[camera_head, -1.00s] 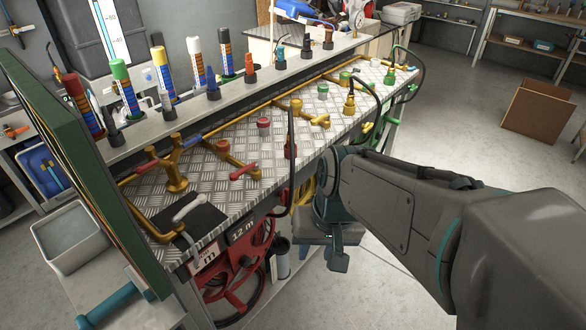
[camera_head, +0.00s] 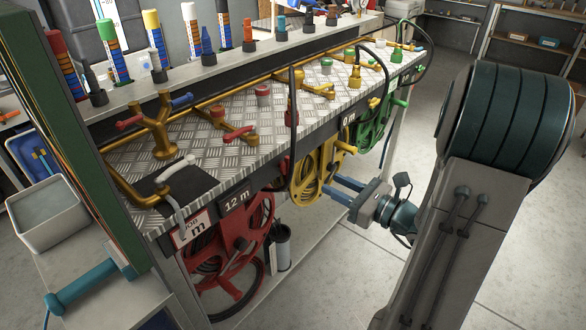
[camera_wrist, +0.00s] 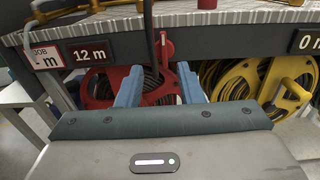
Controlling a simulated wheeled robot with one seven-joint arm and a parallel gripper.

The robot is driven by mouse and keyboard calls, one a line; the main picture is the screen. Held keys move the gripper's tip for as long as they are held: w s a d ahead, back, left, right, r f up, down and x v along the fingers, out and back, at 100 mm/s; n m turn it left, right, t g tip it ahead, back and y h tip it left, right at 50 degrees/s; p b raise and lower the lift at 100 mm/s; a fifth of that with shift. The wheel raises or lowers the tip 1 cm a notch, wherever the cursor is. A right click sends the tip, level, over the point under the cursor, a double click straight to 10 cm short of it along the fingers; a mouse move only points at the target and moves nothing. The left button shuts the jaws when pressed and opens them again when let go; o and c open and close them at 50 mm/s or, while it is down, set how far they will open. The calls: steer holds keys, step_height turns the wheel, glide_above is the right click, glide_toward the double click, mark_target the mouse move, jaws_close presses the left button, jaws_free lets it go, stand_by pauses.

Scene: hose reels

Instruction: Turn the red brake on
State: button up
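The red hose reel (camera_head: 240,245) hangs below the front edge of the bench, behind the "12 m" sign; it also shows in the wrist view (camera_wrist: 98,93). A small upright red lever (camera_wrist: 166,46), which looks like the red brake, is on the bench's front edge above that reel in the wrist view. My gripper (camera_head: 338,189) is in front of the yellow reel (camera_head: 304,178) in the head view, its blue fingers pointing toward the bench. In the wrist view my gripper (camera_wrist: 160,82) is open and empty, with the lever above and beyond the fingertips, apart from them.
A black hose (camera_wrist: 150,45) hangs just left of the lever. The metal-plate bench top (camera_head: 235,110) carries brass pipes and valves, including a red-handled valve (camera_head: 240,133). A green reel (camera_head: 370,135) is farther right. Floor (camera_head: 340,275) in front is clear.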

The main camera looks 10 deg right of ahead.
mark_target(290, 161)
steer(key=x, duration=1.3)
steer(key=shift+w, duration=0.45)
jaws_close()
